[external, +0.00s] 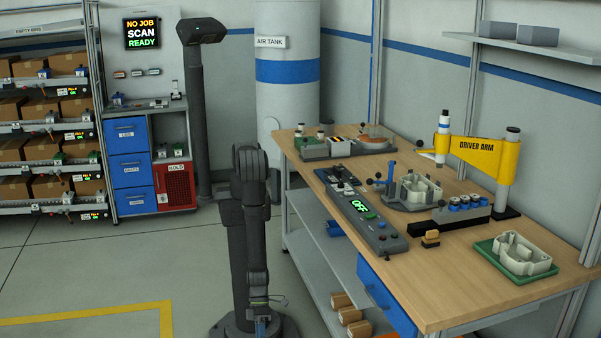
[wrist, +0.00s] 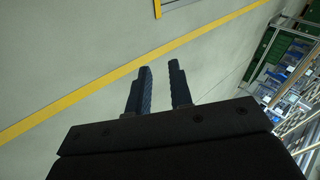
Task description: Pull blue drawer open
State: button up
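A blue drawer (external: 385,296) sits under the front edge of the wooden workbench, right of my arm. Whether it is fully shut is hard to tell. Several more blue drawers (external: 130,168) with handles and white labels are stacked in a grey cabinet at the back left, and look shut. My gripper (external: 262,326) hangs low in front of my base, well apart from the drawers. In the wrist view its two dark fingers (wrist: 158,82) stand apart with only floor between them, open and empty. No blue drawer can be made out in the wrist view.
The workbench (external: 455,290) carries a control box reading OFF (external: 365,208), fixtures and a yellow driver arm (external: 478,155). Its lower shelf (external: 310,265) holds small brown parts. The floor at left is clear.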

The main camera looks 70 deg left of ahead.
jog(key=w+d+r+n+t+h, duration=0.2)
jog(key=w+d+r+h, duration=0.1)
jog(key=w, duration=0.2)
jog(key=n+t+h, duration=0.3)
jog(key=n+t, duration=0.1)
jog(key=t, duration=0.9)
send_near(371, 297)
jog(key=shift+h, duration=0.3)
jog(key=x, duration=0.6)
jog(key=f+x, duration=0.1)
jog(key=x, duration=0.3)
jog(key=shift+w, duration=0.2)
grip_shut()
